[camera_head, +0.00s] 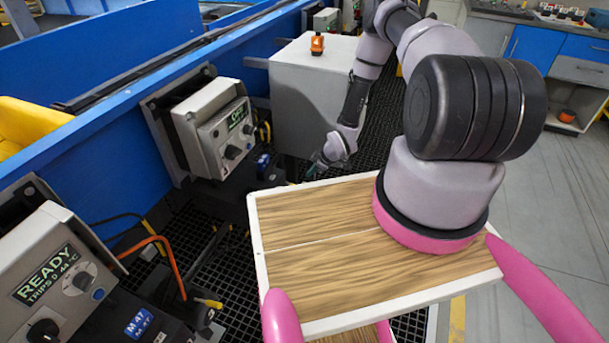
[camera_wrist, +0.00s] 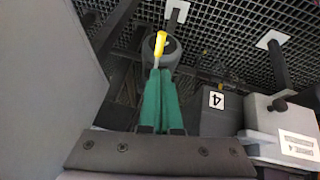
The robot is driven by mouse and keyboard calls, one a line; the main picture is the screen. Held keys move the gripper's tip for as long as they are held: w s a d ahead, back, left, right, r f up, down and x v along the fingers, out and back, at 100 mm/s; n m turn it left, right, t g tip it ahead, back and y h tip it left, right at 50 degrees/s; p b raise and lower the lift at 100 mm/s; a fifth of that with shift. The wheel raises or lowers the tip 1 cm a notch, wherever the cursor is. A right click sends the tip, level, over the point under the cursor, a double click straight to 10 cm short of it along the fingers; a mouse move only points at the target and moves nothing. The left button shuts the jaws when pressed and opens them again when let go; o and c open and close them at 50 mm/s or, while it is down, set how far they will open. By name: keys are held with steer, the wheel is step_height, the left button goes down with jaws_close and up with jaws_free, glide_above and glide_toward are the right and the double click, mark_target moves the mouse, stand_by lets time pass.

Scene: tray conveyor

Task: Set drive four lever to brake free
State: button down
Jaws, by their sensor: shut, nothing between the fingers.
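My gripper (camera_wrist: 165,75) has green fingers pressed together. A yellow-handled lever (camera_wrist: 160,44) stands just past the fingertips in the wrist view, in front of a dark round motor end. The fingers look close to its lower end; I cannot tell whether they touch. A white label with an upside-down 4 (camera_wrist: 216,99) is on the dark housing to the right. In the head view my gripper (camera_head: 314,174) is low beside the far drive, below a grey control box (camera_head: 215,125) with a lit display; the lever there is hidden.
A nearer control box reads READY (camera_head: 50,275), with another yellow-tipped lever (camera_head: 208,303) on the drive below it. A blue conveyor wall (camera_head: 120,130) bounds the left; grating floor lies below.

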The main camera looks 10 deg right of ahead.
steer(key=shift+s+d+r, duration=1.35)
steer(key=shift+s, duration=0.05)
